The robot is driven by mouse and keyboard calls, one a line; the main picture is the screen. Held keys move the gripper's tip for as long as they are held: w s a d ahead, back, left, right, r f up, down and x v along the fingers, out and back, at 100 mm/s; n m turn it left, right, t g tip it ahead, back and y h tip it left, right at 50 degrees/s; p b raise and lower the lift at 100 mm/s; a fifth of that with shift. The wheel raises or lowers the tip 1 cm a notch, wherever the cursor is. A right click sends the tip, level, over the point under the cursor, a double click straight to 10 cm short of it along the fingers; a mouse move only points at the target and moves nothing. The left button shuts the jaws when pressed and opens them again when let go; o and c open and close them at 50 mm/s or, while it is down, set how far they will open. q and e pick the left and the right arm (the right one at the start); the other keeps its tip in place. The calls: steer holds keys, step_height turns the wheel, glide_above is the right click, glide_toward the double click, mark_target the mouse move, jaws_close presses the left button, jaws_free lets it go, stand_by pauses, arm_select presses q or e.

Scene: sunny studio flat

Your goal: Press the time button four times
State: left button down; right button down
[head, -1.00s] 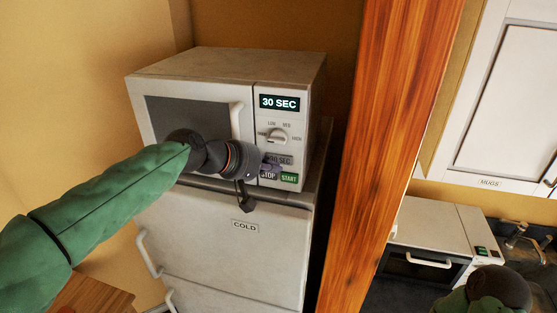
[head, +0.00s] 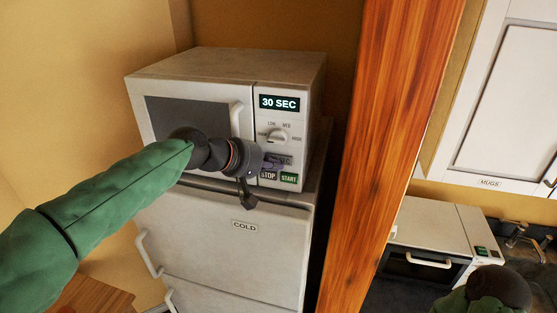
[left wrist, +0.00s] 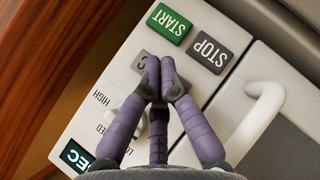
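The white microwave (head: 225,62) stands on the fridge, and its display (head: 279,103) reads 30 SEC. The grey time button (head: 286,161) is partly hidden behind my left gripper (head: 274,163); only the end of its label shows. In the left wrist view, the time button (left wrist: 139,63) lies under the fingertips of my left gripper (left wrist: 160,85), which are shut together and empty. The tips are at the button, but I cannot tell whether they touch it. My right gripper is out of view.
The STOP button (head: 268,175) and green START button (head: 289,177) sit just below the time button. The power dial (head: 278,136) is above it. The door handle (head: 236,120) juts out to the left. A wooden post (head: 385,150) stands to the right.

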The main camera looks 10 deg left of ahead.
arm_select(q)
steer(key=shift+w, duration=0.3)
stand_by(0.7)
steer(key=shift+s, duration=0.8)
steer(key=shift+b, duration=0.3)
steer(key=shift+s+a+b, duration=0.1)
steer(key=shift+s+b, duration=0.45)
steer(key=shift+s, duration=1.95)
